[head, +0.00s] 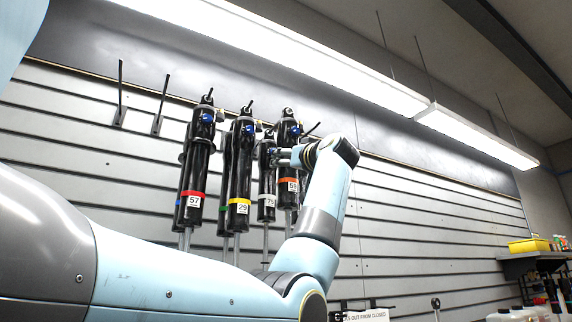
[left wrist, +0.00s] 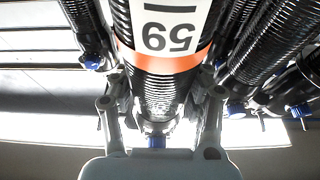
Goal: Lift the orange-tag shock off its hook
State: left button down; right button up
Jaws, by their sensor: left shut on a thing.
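The orange-tag shock (head: 289,185) hangs on the slatted wall at the right end of the row of black shocks. Its tag reads 59, and its top is close to a hook (head: 313,129); whether it still rests on that hook I cannot tell. My left gripper (head: 285,156) reaches it from the right and is shut on its upper body. In the left wrist view the orange-tag shock (left wrist: 165,58) appears upside down, between the two fingers of the left gripper (left wrist: 160,112). My right gripper is not in view.
A white-tag shock (head: 266,185) hangs close beside it on the left. Further left are a yellow-tag shock (head: 238,185) and a red-tag shock (head: 194,180). Two bare hooks (head: 160,106) stand at upper left. The wall to the right is clear, up to a shelf with a yellow bin (head: 528,245).

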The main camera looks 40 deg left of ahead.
pick_arm(q)
jog(key=shift+s+d+r, duration=0.1)
jog(key=shift+r, duration=0.05)
jog(key=shift+d, duration=0.15)
jog(key=shift+s+d+r, duration=0.1)
jog(key=shift+s+d, duration=0.05)
jog(key=shift+d, duration=0.4)
dwell(0.3)
jog(key=shift+s+d+b, duration=0.1)
jog(key=shift+d+b, duration=0.2)
jog(key=shift+d, duration=0.1)
